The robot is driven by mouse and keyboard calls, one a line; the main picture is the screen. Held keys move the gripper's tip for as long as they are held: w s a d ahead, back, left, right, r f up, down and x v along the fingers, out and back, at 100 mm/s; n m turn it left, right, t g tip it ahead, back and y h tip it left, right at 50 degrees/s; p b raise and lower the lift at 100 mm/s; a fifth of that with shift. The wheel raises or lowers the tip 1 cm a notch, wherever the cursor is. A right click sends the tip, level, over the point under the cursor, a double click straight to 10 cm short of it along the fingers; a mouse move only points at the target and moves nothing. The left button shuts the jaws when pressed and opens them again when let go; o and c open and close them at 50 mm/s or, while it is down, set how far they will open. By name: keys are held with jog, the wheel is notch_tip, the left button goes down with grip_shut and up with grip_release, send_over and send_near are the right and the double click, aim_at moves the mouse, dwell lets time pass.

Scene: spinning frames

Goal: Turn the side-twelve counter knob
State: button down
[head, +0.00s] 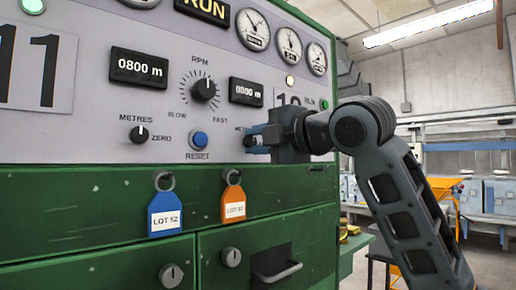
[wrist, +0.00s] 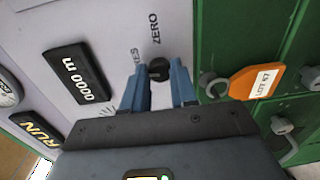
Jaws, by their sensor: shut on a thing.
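The side-twelve counter knob (wrist: 158,68) is a small black round knob between METRES and ZERO lettering on the pale panel. It shows between the blue fingertips of my gripper (wrist: 159,80) in the wrist view. My gripper is shut on it, one finger on each side. In the head view my gripper (head: 256,140) reaches the panel from the right and hides the knob. The right-hand counter display (head: 246,92) sits above it; the number plate (head: 289,97) nearby is partly hidden.
A matching knob (head: 139,134) for side 11 is at left, with a blue RESET button (head: 198,139) and RPM dial (head: 204,89) between. A blue LOT tag (head: 164,210) and an orange LOT tag (head: 233,203) hang below on the green drawers (head: 90,215).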

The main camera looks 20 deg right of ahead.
jog(key=shift+f+n, duration=0.15)
jog(key=shift+n, duration=0.45)
jog(key=shift+b, duration=0.3)
jog(key=c, duration=0.9)
grip_release()
jog(key=shift+b+v, duration=0.45)
jog(key=shift+v, duration=3.45)
